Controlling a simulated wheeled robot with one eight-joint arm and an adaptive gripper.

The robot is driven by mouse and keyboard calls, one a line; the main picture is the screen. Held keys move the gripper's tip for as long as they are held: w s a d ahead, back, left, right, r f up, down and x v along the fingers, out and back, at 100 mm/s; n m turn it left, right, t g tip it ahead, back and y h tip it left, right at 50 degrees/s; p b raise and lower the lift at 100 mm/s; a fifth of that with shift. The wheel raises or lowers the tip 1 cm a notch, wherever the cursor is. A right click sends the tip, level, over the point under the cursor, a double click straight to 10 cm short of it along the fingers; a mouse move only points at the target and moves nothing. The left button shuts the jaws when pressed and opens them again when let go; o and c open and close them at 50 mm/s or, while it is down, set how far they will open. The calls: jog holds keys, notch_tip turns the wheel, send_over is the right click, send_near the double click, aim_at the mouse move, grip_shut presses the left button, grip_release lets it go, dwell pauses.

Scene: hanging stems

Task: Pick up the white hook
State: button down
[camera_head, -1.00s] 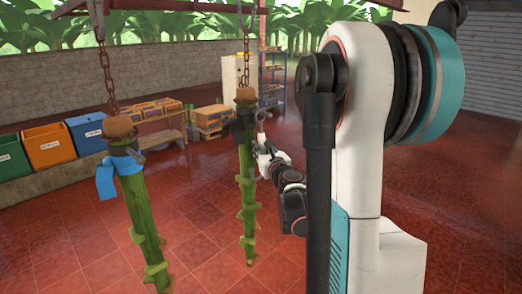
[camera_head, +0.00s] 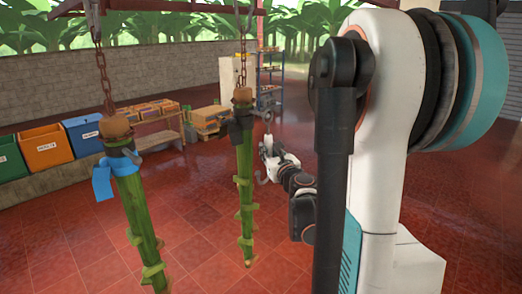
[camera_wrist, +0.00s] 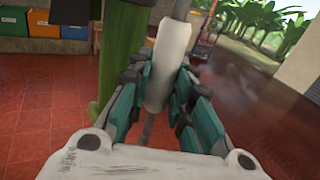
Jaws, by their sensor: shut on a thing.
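The white hook shows in the wrist view as a white sleeve (camera_wrist: 167,65) on a thin grey rod that runs out above and below it. My gripper (camera_wrist: 160,80) is shut on the sleeve, with a finger on each side. In the head view my gripper (camera_head: 267,150) holds the hook (camera_head: 262,180) in the air, just right of the farther hanging green stem (camera_head: 244,190). A grey curved end shows below the gripper and a small ring above it. The hook looks apart from the stem in the head view.
A nearer green stem (camera_head: 137,215) with a blue band (camera_head: 102,180) hangs on a chain at left. Coloured bins (camera_head: 45,146) and a bench with boxes (camera_head: 155,125) stand by the wall. A blue shelf (camera_head: 270,85) stands behind. The red tiled floor is open.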

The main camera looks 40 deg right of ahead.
jog(key=s+d, duration=0.1)
jog(key=s, duration=1.3)
jog(key=shift+r, duration=0.1)
jog(key=s, duration=0.8)
jog(key=shift+s+d, duration=0.2)
jog(key=shift+d, duration=0.15)
dwell(0.6)
dwell(0.6)
